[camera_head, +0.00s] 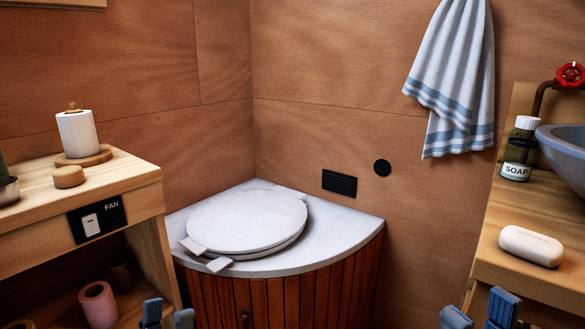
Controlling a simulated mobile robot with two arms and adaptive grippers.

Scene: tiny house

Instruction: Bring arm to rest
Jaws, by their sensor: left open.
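My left gripper (168,315) shows only as two blue-grey fingertips at the bottom edge, left of centre. They stand apart with nothing between them. They are in front of the corner cabinet's left side. My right gripper (480,313) shows at the bottom edge on the right, also as fingertips standing apart with nothing seen between them. It is in front of and below the sink counter's left edge. The rest of both arms is out of view.
A corner toilet cabinet with a closed white lid (247,222) stands in the middle. A wooden shelf (130,172) on the left holds a paper roll (77,133). The right counter (497,215) holds soap (530,246), a bottle (518,150) and a basin (567,155). A towel (452,75) hangs above.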

